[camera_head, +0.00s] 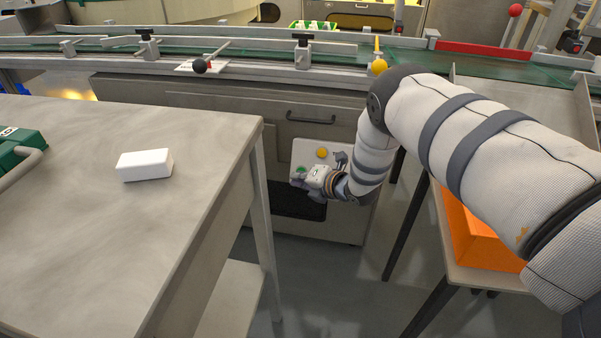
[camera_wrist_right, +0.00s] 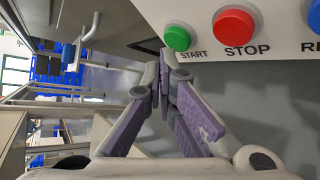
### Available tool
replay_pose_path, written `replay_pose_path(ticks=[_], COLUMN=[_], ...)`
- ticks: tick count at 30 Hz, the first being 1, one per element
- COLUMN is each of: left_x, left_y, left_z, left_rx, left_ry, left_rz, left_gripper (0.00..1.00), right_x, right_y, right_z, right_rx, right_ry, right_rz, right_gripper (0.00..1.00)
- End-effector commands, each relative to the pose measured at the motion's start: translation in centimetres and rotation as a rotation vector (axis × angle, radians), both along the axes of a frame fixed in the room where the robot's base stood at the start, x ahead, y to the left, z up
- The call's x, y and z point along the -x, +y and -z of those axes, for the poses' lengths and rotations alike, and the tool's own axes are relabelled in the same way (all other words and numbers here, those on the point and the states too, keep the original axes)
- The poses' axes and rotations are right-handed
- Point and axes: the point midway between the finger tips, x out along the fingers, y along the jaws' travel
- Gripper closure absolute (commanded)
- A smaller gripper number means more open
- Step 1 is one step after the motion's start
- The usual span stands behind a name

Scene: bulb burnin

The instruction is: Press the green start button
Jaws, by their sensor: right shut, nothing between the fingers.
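The green start button (camera_wrist_right: 177,38) is a round domed cap on a light panel (camera_wrist_right: 270,48), with the word START beside it. In the head view the panel (camera_head: 334,154) sits on the front of the grey cabinet, and the green button (camera_head: 300,168) shows at its lower left. My right gripper (camera_wrist_right: 166,62) is shut and empty, its fingertips right by the green button. I cannot tell whether they touch it. In the head view my right gripper (camera_head: 298,182) is small, in front of the panel's lower left. My left gripper is not in view.
A red STOP button (camera_wrist_right: 234,26) sits close beside the green one. A yellow button (camera_head: 322,153) is higher on the panel. A grey table (camera_head: 190,215) with a white box (camera_head: 145,165) stands at left; an orange bin (camera_head: 478,240) is at right. A conveyor runs above the cabinet.

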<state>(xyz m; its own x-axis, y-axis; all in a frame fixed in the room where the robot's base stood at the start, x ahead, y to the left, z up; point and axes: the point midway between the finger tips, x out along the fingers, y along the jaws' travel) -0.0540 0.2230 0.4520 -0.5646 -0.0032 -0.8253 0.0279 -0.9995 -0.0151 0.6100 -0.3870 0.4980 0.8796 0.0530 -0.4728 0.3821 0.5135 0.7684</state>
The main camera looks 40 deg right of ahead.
Motion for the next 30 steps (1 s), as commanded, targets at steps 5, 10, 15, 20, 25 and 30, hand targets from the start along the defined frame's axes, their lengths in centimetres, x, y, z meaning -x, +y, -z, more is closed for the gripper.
replay_pose_path(ticks=[5,10,15,20,25,30], left_x=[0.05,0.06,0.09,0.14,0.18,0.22], left_y=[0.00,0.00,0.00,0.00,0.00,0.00], left_z=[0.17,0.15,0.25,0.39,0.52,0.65], left_rx=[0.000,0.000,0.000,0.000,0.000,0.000], left_ry=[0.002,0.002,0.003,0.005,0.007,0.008], left_rz=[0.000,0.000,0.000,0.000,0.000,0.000], left_gripper=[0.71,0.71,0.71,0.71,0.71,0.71], right_x=[-0.15,-0.15,-0.22,-0.34,-0.44,-0.56], right_y=[-0.19,-0.20,-0.28,-0.40,-0.53,-0.68], right_z=[0.17,0.15,0.24,0.35,0.46,0.56], right_rx=[0.002,0.001,0.001,0.000,0.000,0.001], right_ry=[0.000,0.000,0.000,0.000,0.000,0.001], right_rz=[-0.001,0.000,0.000,0.000,0.000,0.000], right_gripper=[1.00,1.00,1.00,1.00,1.00,1.00])
